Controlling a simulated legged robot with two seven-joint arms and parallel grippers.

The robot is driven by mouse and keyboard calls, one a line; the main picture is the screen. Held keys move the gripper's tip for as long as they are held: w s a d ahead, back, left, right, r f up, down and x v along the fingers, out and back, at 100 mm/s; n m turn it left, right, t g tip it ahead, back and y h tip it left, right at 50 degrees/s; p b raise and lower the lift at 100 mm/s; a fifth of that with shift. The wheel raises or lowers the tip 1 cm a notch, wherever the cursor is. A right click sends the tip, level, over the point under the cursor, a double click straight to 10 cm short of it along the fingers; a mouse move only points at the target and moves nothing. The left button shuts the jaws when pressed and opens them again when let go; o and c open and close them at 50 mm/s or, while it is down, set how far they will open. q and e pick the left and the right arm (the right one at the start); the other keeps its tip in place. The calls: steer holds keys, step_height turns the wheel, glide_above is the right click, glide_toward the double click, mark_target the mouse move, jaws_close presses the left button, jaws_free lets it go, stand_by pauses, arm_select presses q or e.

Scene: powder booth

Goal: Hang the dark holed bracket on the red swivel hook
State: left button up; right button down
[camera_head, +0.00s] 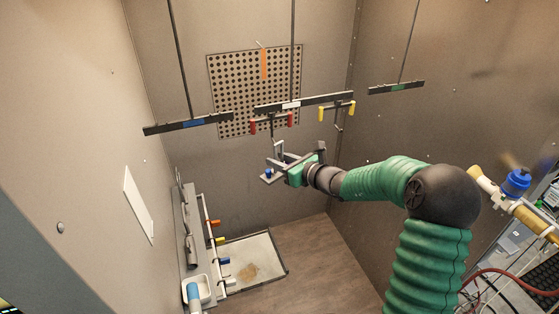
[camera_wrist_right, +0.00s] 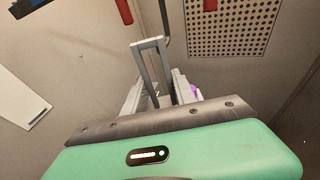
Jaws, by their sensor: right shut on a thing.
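The red swivel hook hangs under the middle rail, with two red grips, the left (camera_head: 253,127) and the right (camera_head: 291,119), and a thin dark hook stem between them. My right gripper (camera_head: 279,163) is below this hook, shut on a grey bracket (camera_wrist_right: 149,58). The bracket rises from the jaws as a narrow upright frame with an opening; its lower part is hidden by the gripper. In the head view it looks close below the hook stem; I cannot tell whether they touch. In the wrist view the red grips (camera_wrist_right: 124,11) show at the top edge. My left gripper is not in view.
A yellow-gripped hook (camera_head: 322,114) hangs right of the red one. Dark rails with a blue mark (camera_head: 160,129) and a green mark (camera_head: 380,90) hang at either side. A perforated panel (camera_head: 225,75) is on the back wall. A rack with coloured pegs (camera_head: 207,210) stands lower left.

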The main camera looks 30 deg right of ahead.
steer(key=shift+w, duration=0.1)
steer(key=shift+w+d, duration=0.2)
steer(key=shift+w, duration=0.55)
steer(key=shift+w+d, duration=0.15)
steer(key=shift+w, duration=0.6)
steer(key=shift+w+d, duration=0.2)
steer(key=shift+w, duration=0.55)
steer(key=shift+f+b, duration=0.7)
steer(key=c, duration=0.9)
jaws_free()
steer(key=shift+s, duration=0.1)
